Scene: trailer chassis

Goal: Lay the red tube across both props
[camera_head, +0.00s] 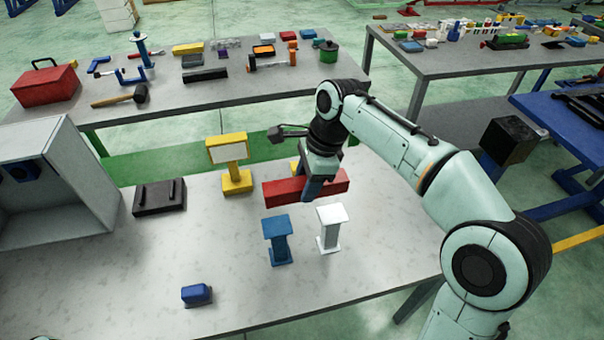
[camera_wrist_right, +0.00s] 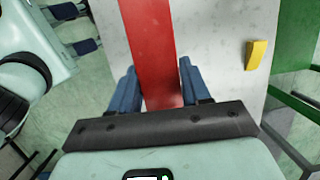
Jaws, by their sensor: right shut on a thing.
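The red tube (camera_head: 283,192), a long square-sided bar, lies level left to right behind the props in the head view. My right gripper (camera_head: 313,190) is shut around it right of its middle. In the right wrist view the tube (camera_wrist_right: 148,45) runs between the blue fingers. The blue prop (camera_head: 277,240) and the white prop (camera_head: 330,228) stand upright side by side on the table, nearer than the tube, with bare tops. How high the tube is above the table is hard to tell. My left gripper (camera_wrist_right: 78,29) shows at the wrist view's upper left, fingers apart and empty.
A yellow stand with a pale panel (camera_head: 229,160) is left of the tube. A black case (camera_head: 159,197), a grey open box (camera_head: 60,220) and a small blue block (camera_head: 196,294) are farther left. The table (camera_head: 370,265) is bare right of the white prop.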

